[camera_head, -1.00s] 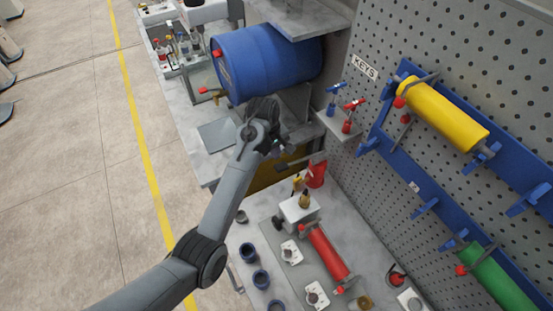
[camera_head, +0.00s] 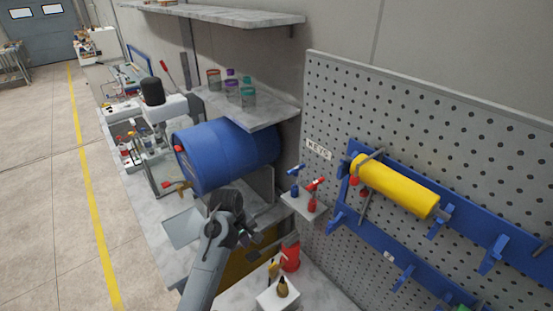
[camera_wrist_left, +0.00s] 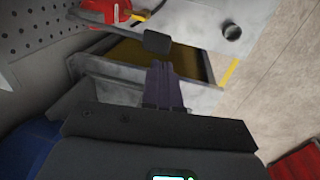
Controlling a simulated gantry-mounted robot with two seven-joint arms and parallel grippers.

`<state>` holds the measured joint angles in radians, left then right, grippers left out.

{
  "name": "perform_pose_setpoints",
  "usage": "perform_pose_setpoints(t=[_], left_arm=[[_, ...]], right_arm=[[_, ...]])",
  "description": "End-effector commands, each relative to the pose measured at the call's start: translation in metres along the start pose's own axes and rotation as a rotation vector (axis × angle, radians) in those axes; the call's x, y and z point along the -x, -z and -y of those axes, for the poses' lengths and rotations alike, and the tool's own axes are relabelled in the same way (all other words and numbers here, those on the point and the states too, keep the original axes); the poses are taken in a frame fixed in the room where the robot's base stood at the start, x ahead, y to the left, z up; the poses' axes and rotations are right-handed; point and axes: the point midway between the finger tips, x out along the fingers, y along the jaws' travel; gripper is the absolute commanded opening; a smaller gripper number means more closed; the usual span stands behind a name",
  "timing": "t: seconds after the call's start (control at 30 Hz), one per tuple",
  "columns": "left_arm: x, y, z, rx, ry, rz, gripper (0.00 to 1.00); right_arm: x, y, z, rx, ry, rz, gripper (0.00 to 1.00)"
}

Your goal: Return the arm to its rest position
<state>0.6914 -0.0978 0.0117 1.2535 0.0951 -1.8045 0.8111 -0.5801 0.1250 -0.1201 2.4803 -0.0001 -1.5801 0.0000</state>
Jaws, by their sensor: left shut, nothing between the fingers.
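My left arm comes up from the bottom of the head view. Its gripper (camera_head: 246,239) is in front of and below the blue drum (camera_head: 225,157), over the gap between the two bench parts. In the left wrist view the fingers (camera_wrist_left: 163,87) are together with nothing between them. A dark flat-ended tool (camera_wrist_left: 150,40) lies beyond the fingertips, by a red container (camera_wrist_left: 105,12). In the head view that red container (camera_head: 290,257) stands right of the gripper. My right gripper is not in view.
A pegboard (camera_head: 440,130) with a blue rack holding a yellow roller (camera_head: 395,185) stands at the right. A small ledge (camera_head: 305,206) holds red and blue keys. A shelf (camera_head: 245,105) with jars is above the drum. The floor at left (camera_head: 50,220) is clear.

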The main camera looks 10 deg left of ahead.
Motion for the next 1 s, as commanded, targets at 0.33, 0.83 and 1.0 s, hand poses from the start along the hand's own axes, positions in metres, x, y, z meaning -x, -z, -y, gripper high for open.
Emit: perform_pose_setpoints(t=[0.33,0.83,1.0], left_arm=[[-0.049,-0.027,0.082,-0.186,0.017,-0.063,0.00],[-0.044,-0.163,0.259,-0.806,0.048,-0.182,0.00],[-0.021,-0.198,0.286,-0.952,0.039,-0.195,0.00]], right_arm=[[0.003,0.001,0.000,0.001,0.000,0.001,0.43],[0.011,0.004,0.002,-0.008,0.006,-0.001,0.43],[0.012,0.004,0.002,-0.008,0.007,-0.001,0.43]])
